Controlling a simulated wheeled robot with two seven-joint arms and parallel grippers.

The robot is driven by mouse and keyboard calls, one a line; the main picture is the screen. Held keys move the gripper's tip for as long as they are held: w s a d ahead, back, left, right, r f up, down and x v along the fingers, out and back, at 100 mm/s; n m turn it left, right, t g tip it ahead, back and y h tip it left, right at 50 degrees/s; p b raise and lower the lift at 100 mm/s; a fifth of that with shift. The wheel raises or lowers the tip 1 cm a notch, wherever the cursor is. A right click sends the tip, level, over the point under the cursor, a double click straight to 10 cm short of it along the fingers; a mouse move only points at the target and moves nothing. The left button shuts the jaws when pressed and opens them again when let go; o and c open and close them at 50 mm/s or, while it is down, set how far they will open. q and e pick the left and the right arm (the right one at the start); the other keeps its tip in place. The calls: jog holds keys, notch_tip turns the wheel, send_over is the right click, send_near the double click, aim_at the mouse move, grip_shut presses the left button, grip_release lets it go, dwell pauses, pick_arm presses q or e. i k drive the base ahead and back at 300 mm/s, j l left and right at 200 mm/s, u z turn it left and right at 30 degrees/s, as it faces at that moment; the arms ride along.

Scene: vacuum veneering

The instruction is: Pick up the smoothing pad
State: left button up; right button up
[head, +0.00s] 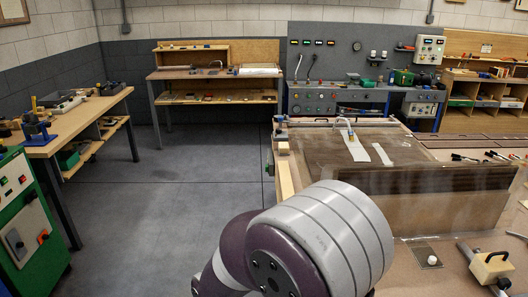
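A cream block with a dark handle-like loop on top (491,267) lies at the lower right, beside a grey bar; it may be the smoothing pad, but I cannot tell for certain. My large grey and purple arm link fills the lower middle and hides part of the bench. Neither of my grippers shows in the head view, so their fingers and anything in them are out of sight.
A framed veneering press (450,178) with a clear sheet and pale strips (383,154) stands on the right. A small plate with a white knob (432,260) lies in front of it. A workbench (70,130) and green cabinet (28,225) are at left. Open grey floor (170,190) lies between.

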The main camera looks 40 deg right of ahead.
aim_at(283, 150)
jog(key=i+j+z, duration=0.35)
jog(key=i, duration=0.3)
jog(key=i+j+z, duration=0.3)
jog(key=i+j, duration=0.3)
jog(key=i+l+z, duration=0.1)
jog(key=i+z, duration=0.25)
jog(key=i, duration=0.65)
jog(key=i+j+z, duration=0.2)
jog(key=i+z, duration=0.15)
jog(key=i, duration=0.65)
